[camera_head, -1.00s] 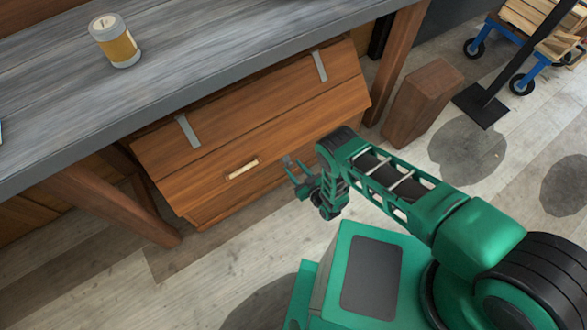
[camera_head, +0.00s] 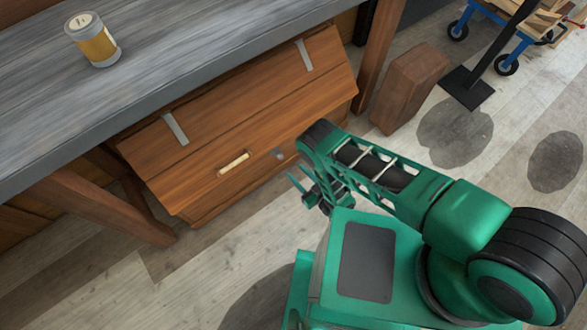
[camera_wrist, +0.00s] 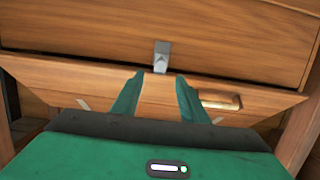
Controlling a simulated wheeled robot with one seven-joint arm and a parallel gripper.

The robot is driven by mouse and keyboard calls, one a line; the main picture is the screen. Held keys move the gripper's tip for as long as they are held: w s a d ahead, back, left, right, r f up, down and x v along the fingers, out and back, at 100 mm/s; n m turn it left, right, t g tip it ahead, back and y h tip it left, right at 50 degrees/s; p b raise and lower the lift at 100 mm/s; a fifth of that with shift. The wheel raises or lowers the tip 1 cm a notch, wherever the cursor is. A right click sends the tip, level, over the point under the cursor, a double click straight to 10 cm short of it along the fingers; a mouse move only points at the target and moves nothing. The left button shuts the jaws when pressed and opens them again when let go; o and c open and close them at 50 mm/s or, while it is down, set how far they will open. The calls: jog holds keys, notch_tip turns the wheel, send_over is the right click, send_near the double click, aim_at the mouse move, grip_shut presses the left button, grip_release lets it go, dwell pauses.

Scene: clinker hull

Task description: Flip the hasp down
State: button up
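The wooden chest (camera_head: 215,175) stands under the workbench with its sloping lid closed. The hasp (camera_head: 279,154) is a small grey metal piece at the lid's front edge. In the wrist view the hasp (camera_wrist: 162,50) shows as a grey plate with a pale pointed part, near the seam between two boards. I cannot tell surely whether it is up or down. My gripper (camera_head: 302,183) is right of the hasp and apart from it. In the wrist view my gripper (camera_wrist: 159,77) has its two green fingers spread, nothing between them, with the hasp just beyond the gap.
A pale handle (camera_head: 234,163) sits on the lid left of the hasp; it also shows in the wrist view (camera_wrist: 220,100). The grey benchtop (camera_head: 170,60) overhangs the chest and bears a yellow-labelled can (camera_head: 94,40). A wooden block (camera_head: 408,88) stands at right.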

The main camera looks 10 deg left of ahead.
jog(key=shift+s+d+r, duration=0.1)
jog(key=shift+s+d, duration=0.1)
jog(key=shift+d, duration=0.05)
